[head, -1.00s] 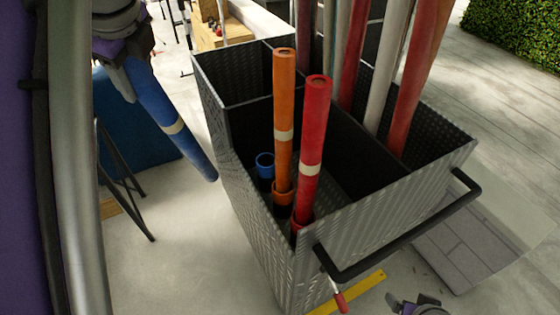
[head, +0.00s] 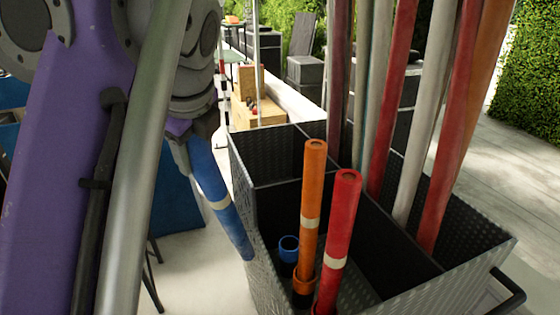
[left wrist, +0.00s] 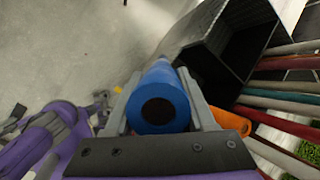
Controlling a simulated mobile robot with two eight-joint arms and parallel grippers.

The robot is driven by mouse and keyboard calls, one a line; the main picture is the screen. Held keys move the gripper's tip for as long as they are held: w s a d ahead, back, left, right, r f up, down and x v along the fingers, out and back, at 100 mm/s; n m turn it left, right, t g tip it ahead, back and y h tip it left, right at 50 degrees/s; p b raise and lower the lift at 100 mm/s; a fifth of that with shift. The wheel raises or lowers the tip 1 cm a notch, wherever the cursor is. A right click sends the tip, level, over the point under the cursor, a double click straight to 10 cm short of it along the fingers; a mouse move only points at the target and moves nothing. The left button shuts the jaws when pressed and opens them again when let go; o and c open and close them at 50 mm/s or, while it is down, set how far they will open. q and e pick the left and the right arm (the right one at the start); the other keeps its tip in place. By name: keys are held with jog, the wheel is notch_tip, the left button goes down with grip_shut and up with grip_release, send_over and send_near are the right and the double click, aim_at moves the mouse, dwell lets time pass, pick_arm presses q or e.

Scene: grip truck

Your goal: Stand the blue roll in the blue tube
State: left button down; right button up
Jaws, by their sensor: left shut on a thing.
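My left gripper (head: 182,150) is shut on the blue roll (head: 208,180), which has a pale band and hangs tilted, its lower end down and to the right. The roll is outside the dark bin's left wall, apart from the blue tube. In the left wrist view the roll's hollow end (left wrist: 158,108) shows between the fingers (left wrist: 160,112). The blue tube (head: 288,246) is a short open cup inside the bin, near its left wall. My right gripper is not in view.
The dark textured bin (head: 262,280) has dividers. An orange roll (head: 312,185) and a red roll (head: 343,215) stand in tubes beside the blue tube. Long red, white and orange poles (head: 448,140) rise from the right compartments. A blue panel (head: 175,200) stands behind the held roll.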

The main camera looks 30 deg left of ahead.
pick_arm(q)
jog(key=w+d+f, duration=0.3)
jog(key=w+d, duration=0.6)
jog(key=w, duration=0.2)
jog(key=shift+p, duration=0.45)
jog(key=c, duration=0.6)
grip_release()
jog(key=shift+s+d+f, duration=0.1)
jog(key=o, duration=0.4)
jog(key=shift+s, duration=0.1)
jog(key=shift+c, duration=0.2)
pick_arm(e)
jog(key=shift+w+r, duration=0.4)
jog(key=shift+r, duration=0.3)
